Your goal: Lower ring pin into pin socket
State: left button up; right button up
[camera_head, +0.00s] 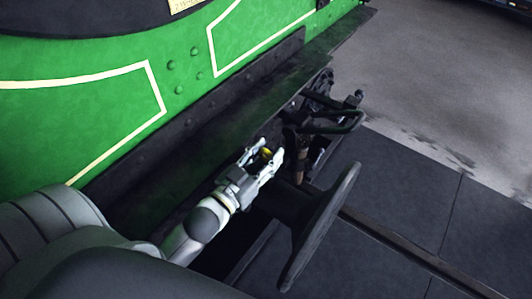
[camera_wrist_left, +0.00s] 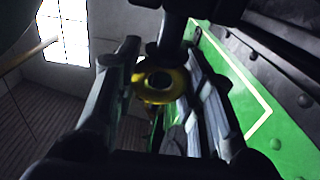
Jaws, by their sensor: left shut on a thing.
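The ring pin shows as a small yellow piece (camera_head: 266,154) between the fingers of my left gripper (camera_head: 269,157) in the head view. In the left wrist view its yellow ring (camera_wrist_left: 160,91) has a dark centre and sits between the two fingers of my left gripper (camera_wrist_left: 160,70). My left gripper is shut on it, beside the tram's dark coupling gear. A dark cylindrical part stands right behind the ring in the wrist view. I cannot make out the pin's shank or the pin socket. My right gripper is not in view.
The green tram body (camera_head: 110,85) with cream lines rises on the left above a dark beam (camera_head: 200,135). A round black buffer (camera_head: 320,225) stands close to the right of the gripper. Dark coupling gear (camera_head: 335,122) lies beyond. Paved floor (camera_head: 420,190) is clear on the right.

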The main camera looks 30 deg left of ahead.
pick_arm(q)
jog(key=shift+f+b, duration=0.75)
jog(key=shift+f, duration=0.55)
jog(key=o, duration=1.1)
jog(key=shift+o, duration=0.2)
